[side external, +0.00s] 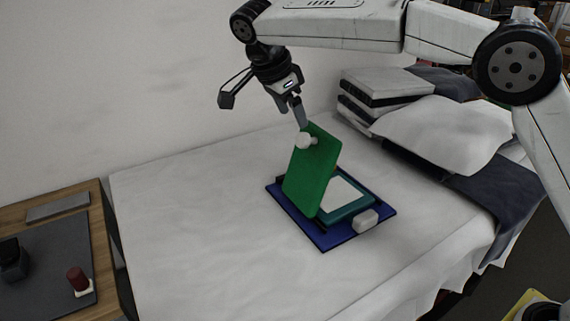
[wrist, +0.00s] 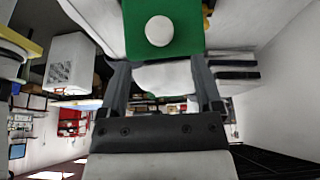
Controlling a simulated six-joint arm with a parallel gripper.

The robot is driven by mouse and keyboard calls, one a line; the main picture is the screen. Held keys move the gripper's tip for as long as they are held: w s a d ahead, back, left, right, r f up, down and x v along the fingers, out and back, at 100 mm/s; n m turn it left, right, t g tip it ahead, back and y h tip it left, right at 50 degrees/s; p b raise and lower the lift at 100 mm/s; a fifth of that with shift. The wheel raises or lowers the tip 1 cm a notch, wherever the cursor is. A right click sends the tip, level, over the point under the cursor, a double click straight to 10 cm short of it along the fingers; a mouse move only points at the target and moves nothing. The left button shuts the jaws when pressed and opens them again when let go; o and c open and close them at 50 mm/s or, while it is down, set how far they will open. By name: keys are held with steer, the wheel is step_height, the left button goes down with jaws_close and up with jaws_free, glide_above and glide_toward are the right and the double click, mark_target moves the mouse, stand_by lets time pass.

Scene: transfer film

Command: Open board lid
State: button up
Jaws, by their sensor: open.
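The green board lid (side external: 313,175) stands tilted up, well raised, above the blue base (side external: 327,238). A white round knob (side external: 304,140) sits near the lid's upper edge. A pale sheet on a teal frame (side external: 346,208) lies exposed on the base. My gripper (side external: 301,122) is at the lid's top edge, by the knob; I cannot tell if it touches. In the wrist view the lid (wrist: 190,35) and knob (wrist: 159,31) are ahead of my gripper (wrist: 160,72), whose fingers are apart with no knob between them.
The base rests on a bed with a white sheet (side external: 190,220). A small white block (side external: 366,221) is at the base's front right edge. Pillows (side external: 445,130) and folded bedding (side external: 385,86) lie behind right. A wooden side table (side external: 95,225) stands at left. The bed's left part is clear.

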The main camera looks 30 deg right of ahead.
mark_target(301, 135)
steer(key=shift+x, duration=3.35)
jaws_close()
